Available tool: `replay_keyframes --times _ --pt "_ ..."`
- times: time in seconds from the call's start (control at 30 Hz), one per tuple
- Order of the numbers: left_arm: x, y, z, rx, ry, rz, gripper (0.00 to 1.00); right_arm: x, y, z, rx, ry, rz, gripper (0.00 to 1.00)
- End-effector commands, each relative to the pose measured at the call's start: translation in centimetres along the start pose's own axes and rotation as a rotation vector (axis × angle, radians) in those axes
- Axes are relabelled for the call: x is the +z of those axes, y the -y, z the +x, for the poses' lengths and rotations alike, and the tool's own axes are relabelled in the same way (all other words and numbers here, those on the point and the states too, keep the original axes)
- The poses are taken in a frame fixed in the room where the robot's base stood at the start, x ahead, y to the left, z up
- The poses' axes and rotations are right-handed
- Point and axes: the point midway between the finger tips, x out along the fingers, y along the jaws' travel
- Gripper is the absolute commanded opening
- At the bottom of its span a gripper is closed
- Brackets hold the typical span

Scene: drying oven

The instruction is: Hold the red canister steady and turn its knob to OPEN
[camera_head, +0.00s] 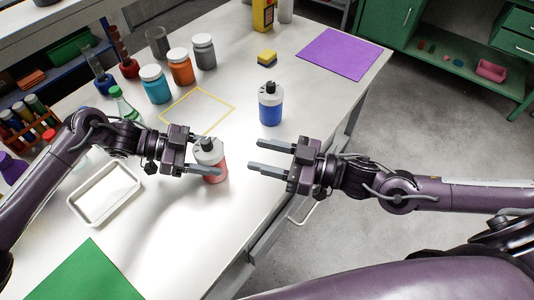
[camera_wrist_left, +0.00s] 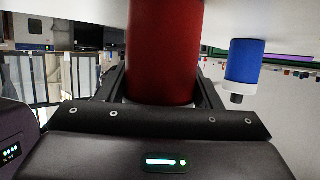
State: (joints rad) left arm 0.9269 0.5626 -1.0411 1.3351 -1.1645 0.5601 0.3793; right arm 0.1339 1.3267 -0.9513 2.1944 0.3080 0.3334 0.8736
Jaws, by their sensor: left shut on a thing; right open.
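The red canister (camera_head: 213,174) stands upright on the white table, with a whitish upper part and a dark knob (camera_head: 208,144) on top. My left gripper (camera_head: 206,158) is shut on the canister's body from the left. In the left wrist view the red canister (camera_wrist_left: 165,55) fills the space between the fingers. Its knob is outside that view, and the knob's setting is too small to read in the head view. My right gripper (camera_head: 261,157) is open and empty, to the right of the canister and apart from it, with its fingers pointing left.
A blue canister (camera_head: 271,108) with a dark top stands behind my right gripper; it also shows in the left wrist view (camera_wrist_left: 244,62). A white tray (camera_head: 104,194) and several jars (camera_head: 181,68) stand to the left. The table's right edge runs beneath my right gripper.

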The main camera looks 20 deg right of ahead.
Motion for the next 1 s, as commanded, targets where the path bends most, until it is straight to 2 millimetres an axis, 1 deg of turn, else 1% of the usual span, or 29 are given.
replay_keyframes --times 0.4,0.43,0.6,0.87,1.0 --pt "-0.1 0.0 0.0 0.0 -0.001 0.001 0.33 0.0 0.0 -0.2 0.0 0.0 0.0 0.44" --pt "0.0 0.0 0.0 0.0 -0.001 0.001 0.62 0.0 0.0 -0.2 0.0 0.0 0.0 0.44" --pt "0.0 0.0 0.0 0.0 0.0 0.001 0.84 0.0 0.0 -0.2 0.0 0.0 0.0 0.44" --pt "0.0 0.0 -0.1 0.0 0.0 0.0 0.84 0.0 0.0 -0.2 0.0 0.0 0.0 0.44" --pt "0.0 0.1 -1.1 -0.003 0.001 0.001 0.84 0.0 0.0 -0.2 0.0 0.0 0.0 0.44"
